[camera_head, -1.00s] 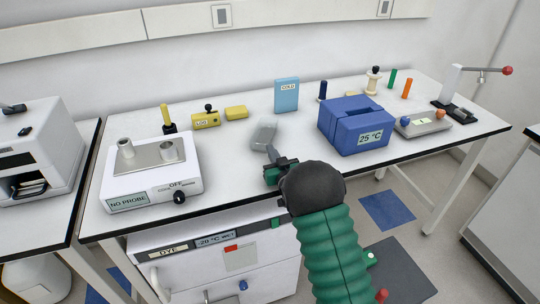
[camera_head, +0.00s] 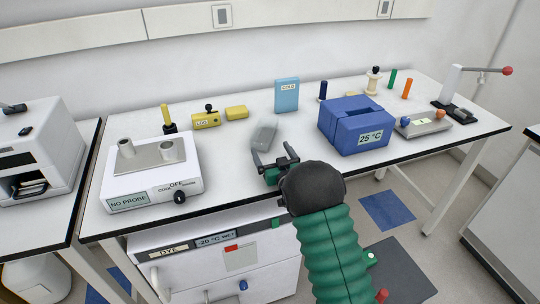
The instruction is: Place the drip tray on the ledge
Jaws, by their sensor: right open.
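A small grey, slightly see-through piece (camera_head: 264,135), which looks like the drip tray, lies on the white bench top near the middle. My right gripper (camera_head: 273,154) is open, with its two dark fingers spread just in front of the grey piece. The fingers hold nothing, and I cannot tell whether the left finger touches the piece. I cannot make out which surface is the ledge. My left gripper is not in view.
A white heater-like unit (camera_head: 152,170) marked NO PROBE stands left on the bench. A blue 25 °C box (camera_head: 355,124) stands right, and a light-blue box (camera_head: 287,95) behind. A white cabinet (camera_head: 220,260) sits below. Bench space around the grey piece is clear.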

